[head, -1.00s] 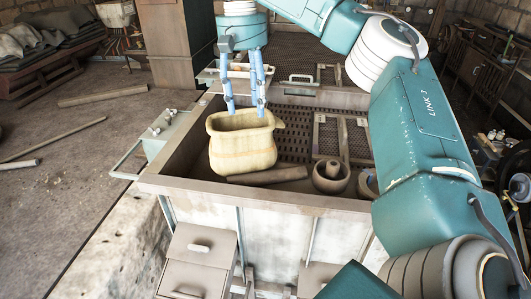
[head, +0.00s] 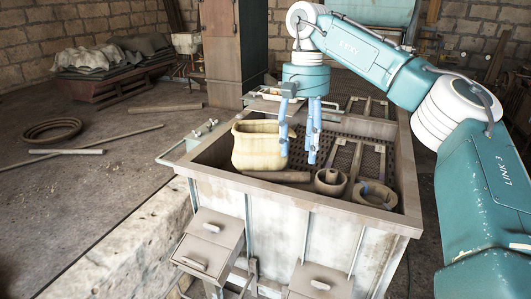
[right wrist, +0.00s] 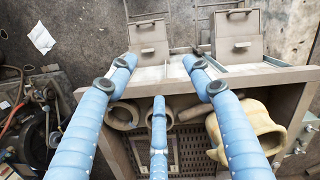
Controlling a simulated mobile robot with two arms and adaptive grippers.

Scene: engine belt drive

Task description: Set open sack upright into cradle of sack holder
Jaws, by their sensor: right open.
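The open sack (head: 258,148) is pale yellow with a wide mouth and stands upright at the left inside a large metal bin (head: 300,193). It also shows at the right in the right wrist view (right wrist: 265,125). I cannot pick out the sack holder's cradle; whatever is under the sack is hidden by the bin's front wall. My right gripper (head: 298,157) hangs fingers-down over the bin, open and empty, at the sack's right side. One finger overlaps the sack's right edge in the head view; I cannot tell whether it touches. My left gripper is not in view.
Inside the bin lie a brown roller (head: 280,176), a round pot (head: 330,181) and a ring-shaped part (head: 375,194). A small drawer box (head: 208,243) hangs on the bin's front. Floor at the left holds poles and a coiled ring (head: 52,130).

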